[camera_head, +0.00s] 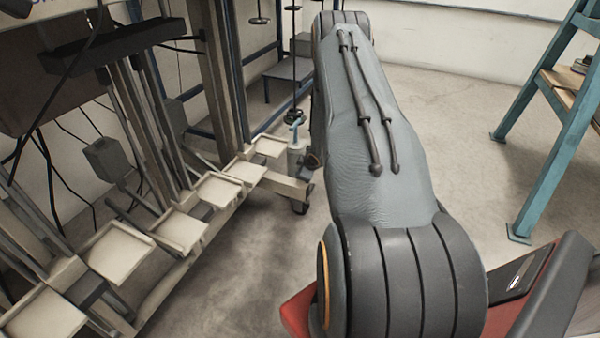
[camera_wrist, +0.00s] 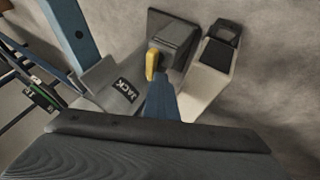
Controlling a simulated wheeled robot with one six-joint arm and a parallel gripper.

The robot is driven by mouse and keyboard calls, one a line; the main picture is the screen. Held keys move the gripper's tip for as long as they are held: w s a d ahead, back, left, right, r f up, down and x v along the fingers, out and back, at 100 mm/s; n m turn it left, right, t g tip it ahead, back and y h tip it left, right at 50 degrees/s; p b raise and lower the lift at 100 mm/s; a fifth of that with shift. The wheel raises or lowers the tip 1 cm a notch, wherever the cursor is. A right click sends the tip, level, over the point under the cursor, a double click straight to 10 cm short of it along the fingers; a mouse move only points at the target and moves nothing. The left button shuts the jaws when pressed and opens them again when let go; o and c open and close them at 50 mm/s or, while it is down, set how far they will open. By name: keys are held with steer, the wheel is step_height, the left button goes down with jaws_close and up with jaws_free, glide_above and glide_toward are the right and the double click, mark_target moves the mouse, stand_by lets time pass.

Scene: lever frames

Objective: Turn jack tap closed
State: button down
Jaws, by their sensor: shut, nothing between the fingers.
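The jack tap's yellow handle (camera_wrist: 151,64) shows in the wrist view, standing along the near-left face of a dark grey block (camera_wrist: 176,33). A plate marked JACK (camera_wrist: 124,90) lies just left of and below the handle. My gripper (camera_wrist: 161,78) appears as a narrow blue shape pointing up from the dark wrist body. It is shut and empty, its tip close below the handle; I cannot tell whether they touch. In the head view my arm reaches away, and the tap and my gripper are not visible.
A pale box with a black top (camera_wrist: 214,62) stands right of the tap, and a blue post (camera_wrist: 70,34) on its left. A rack with pale trays (camera_head: 119,252) stands left of my arm. A teal bench (camera_head: 547,130) is at the right, with open floor between.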

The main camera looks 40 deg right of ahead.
steer(key=shift+w+d+r, duration=0.2)
steer(key=shift+w+r, duration=0.15)
steer(key=shift+w, duration=0.15)
steer(key=shift+s+d, duration=0.15)
steer(key=shift+s+d+p, duration=0.35)
steer(key=shift+s+d, duration=0.05)
steer(key=shift+d, duration=0.05)
steer(key=shift+s+r+p, duration=0.3)
steer(key=shift+r+p, duration=0.1)
steer(key=s+a+r+p, duration=0.1)
steer(key=p, duration=0.1)
steer(key=s+a+r+p, duration=0.1)
steer(key=r+p, duration=0.1)
steer(key=s+a+r+p, duration=0.1)
steer(key=r+p, duration=0.1)
steer(key=shift+s+a+r, duration=0.2)
steer(key=shift+s, duration=0.2)
steer(key=shift+s+a+r+p, duration=0.25)
steer(key=shift+s+r+p, duration=0.25)
steer(key=shift+p, duration=0.2)
steer(key=shift+w+b, duration=0.1)
steer(key=shift+b, duration=0.45)
